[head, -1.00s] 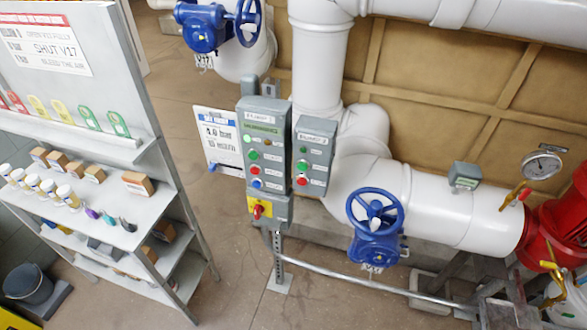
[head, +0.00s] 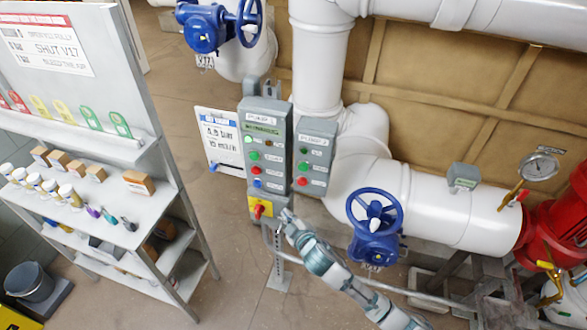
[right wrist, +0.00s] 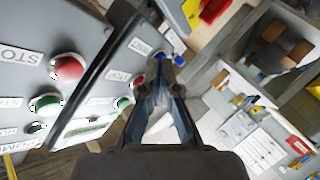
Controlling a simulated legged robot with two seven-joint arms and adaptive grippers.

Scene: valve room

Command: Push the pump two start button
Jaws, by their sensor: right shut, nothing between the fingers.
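The pump 2 box (head: 315,157) is the smaller grey panel right of the pump 1 box (head: 265,150). Its green start button (head: 304,152) sits above its red stop button (head: 302,181). My right gripper (head: 285,215) is just below the pump 2 box, apart from its buttons. In the right wrist view the jaws (right wrist: 158,75) are shut and empty. There the pump 2 green button (right wrist: 45,103) and red button (right wrist: 68,68) are at the left, beside the gripper. The pump 1 panel lies beyond. My left gripper is not in view.
A yellow plate with a red switch (head: 260,208) is under the pump 1 box. A blue valve wheel (head: 375,212) stands right of my arm. A shelf (head: 100,190) with bottles and boxes is at left. A rail (head: 340,272) runs low in front.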

